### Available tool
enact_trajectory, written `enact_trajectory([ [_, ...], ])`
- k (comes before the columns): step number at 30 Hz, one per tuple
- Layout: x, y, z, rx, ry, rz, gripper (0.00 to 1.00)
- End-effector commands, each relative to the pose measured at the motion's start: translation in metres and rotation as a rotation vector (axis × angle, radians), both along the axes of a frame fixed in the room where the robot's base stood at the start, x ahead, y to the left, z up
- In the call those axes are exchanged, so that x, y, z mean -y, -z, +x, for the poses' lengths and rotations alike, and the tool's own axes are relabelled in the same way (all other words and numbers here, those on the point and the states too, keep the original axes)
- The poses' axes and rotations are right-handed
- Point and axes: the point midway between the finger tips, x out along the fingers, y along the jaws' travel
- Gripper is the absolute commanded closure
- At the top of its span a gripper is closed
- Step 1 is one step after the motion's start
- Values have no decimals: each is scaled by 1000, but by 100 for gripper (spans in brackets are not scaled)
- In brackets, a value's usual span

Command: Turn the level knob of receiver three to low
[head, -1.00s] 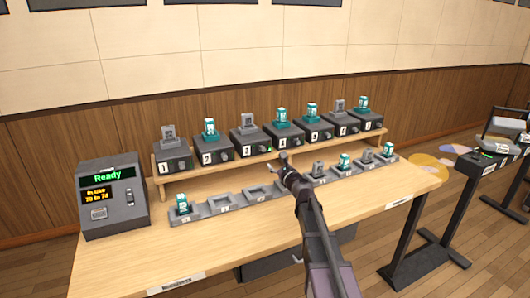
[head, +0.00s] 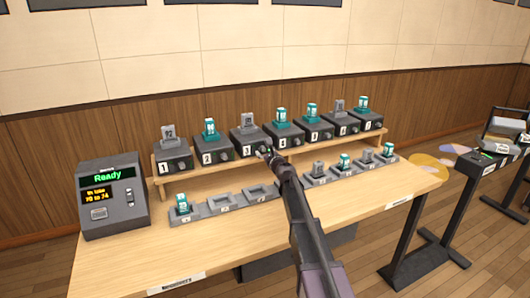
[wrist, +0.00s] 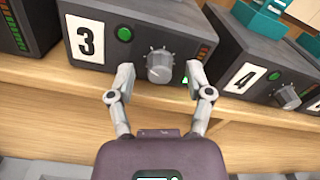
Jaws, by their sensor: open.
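Receiver three (head: 249,145) is a dark box marked 3 on the raised wooden shelf, with a grey pack on top in the head view. In the wrist view its front shows the number label (wrist: 86,42), a green button (wrist: 124,34) and the round grey level knob (wrist: 160,66) with tick marks around it. A small green light shows at the knob's lower right. My gripper (wrist: 154,82) is open, one finger on each side of the knob, apart from it or nearly touching; I cannot tell which. In the head view my gripper (head: 268,153) hides the knob.
Several other receivers line the shelf (head: 205,166). Below is a row of charging slots (head: 222,204), some empty. A console (head: 113,195) reading Ready stands at the left.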

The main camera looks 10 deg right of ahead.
Motion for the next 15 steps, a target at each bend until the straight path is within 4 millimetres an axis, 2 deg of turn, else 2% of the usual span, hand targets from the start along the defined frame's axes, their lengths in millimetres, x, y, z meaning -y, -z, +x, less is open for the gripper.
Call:
enact_trajectory([
  [8,0,0,0,0,0,0,34],
  [12,0,0,0,0,0,0,75],
  [15,0,0,0,0,0,0,100],
])
